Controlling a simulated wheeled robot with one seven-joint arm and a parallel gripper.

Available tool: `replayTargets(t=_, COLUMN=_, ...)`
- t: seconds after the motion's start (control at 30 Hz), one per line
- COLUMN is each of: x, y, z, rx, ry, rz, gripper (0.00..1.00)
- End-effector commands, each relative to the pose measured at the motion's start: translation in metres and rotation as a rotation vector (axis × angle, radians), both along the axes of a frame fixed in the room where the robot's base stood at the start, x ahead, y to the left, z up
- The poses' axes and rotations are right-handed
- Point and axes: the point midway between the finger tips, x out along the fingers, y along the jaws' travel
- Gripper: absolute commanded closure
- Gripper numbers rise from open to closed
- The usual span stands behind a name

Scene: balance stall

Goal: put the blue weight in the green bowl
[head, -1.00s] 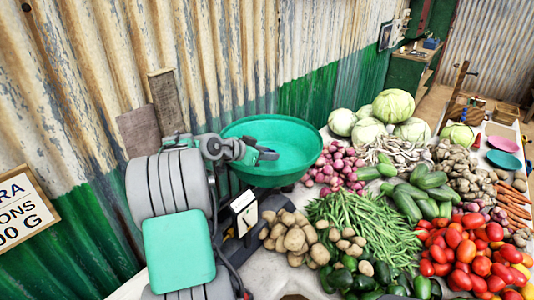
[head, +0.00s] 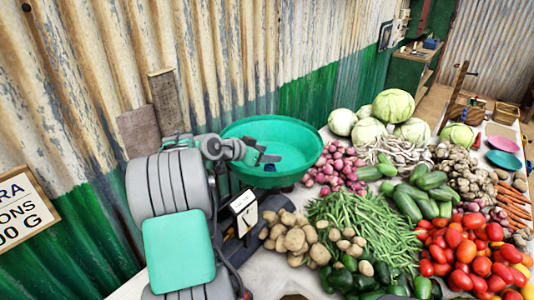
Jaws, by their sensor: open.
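The green bowl (head: 300,147) is a wide pan on top of a scale at the left end of the stall table. My gripper (head: 263,158) is open and reaches over the bowl's left side, inside its rim. A small dark blue piece, which looks like the blue weight (head: 270,167), shows in the bowl just below the fingertips. It appears to rest on the bowl's inner surface, apart from the fingers, but it is too small to be sure.
The scale's dial (head: 244,213) stands below the bowl. Potatoes (head: 293,235), green beans (head: 362,222), red onions (head: 336,165) and tomatoes (head: 462,246) crowd the table to the right. A corrugated wall (head: 235,60) rises close behind. The bowl's right part is clear.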

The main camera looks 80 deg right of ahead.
Motion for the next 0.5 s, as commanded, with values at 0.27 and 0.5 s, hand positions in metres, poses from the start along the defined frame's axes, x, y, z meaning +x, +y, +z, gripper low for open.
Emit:
replayTargets(t=0.27, x=0.033, y=0.048, z=0.034, rx=-0.004, ry=-0.003, rz=0.007, gripper=0.42)
replayTargets(t=0.5, x=0.055, y=0.083, z=0.059, rx=-0.003, ry=-0.001, rz=0.003, gripper=0.42)
